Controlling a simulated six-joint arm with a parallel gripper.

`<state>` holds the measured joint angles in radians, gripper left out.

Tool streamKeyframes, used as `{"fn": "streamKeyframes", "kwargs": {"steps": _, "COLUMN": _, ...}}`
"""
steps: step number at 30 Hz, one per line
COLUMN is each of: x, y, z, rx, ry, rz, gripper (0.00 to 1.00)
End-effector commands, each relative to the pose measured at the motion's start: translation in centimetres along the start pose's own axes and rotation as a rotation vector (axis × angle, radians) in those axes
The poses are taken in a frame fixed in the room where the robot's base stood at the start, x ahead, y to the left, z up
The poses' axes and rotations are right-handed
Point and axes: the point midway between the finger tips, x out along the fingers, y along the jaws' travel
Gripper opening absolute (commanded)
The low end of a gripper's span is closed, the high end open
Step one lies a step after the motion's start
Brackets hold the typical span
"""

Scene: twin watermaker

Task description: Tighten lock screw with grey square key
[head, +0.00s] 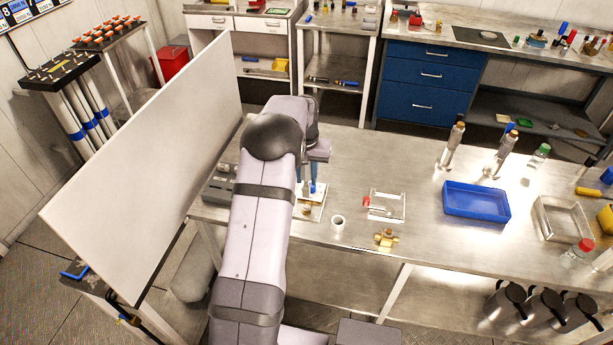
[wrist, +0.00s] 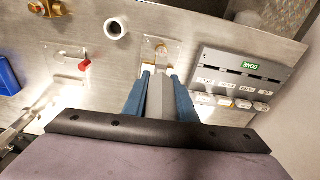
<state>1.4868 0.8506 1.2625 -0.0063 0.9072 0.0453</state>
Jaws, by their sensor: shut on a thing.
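My gripper (wrist: 159,75) points down at the bench with its two blue fingers shut on a light grey bar, which looks like the grey square key (wrist: 160,97). In the head view my gripper (head: 312,188) is partly hidden behind my arm. A metal plate (wrist: 152,44) lies just past the fingertips, with a small brass-coloured round part, perhaps the lock screw (wrist: 161,49), on it. In the head view the plate (head: 318,213) is under my gripper. The key's tip is hidden, so I cannot tell whether it touches the screw.
A grey holder (wrist: 236,75) with a green DONE label and several labelled pieces stands right of the plate in the wrist view. A white panel (head: 150,165) stands at left.

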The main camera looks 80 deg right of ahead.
Motion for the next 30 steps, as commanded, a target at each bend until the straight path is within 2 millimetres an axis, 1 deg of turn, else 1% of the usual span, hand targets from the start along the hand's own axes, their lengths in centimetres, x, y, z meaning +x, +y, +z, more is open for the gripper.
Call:
{"fn": "streamKeyframes", "kwargs": {"steps": 8, "x": 1.3, "y": 0.0, "z": 0.2, "rx": -0.001, "ry": 0.0, "rz": 0.0, "gripper": 0.0}}
{"fn": "streamKeyframes", "kwargs": {"steps": 20, "x": 3.8, "y": 0.0, "z": 0.5, "rx": -0.001, "ry": 0.0, "rz": 0.0, "gripper": 0.0}}
{"fn": "streamKeyframes", "kwargs": {"steps": 30, "x": 3.5, "y": 0.0, "z": 0.5, "rx": -0.001, "ry": 0.002, "rz": 0.0, "gripper": 0.0}}
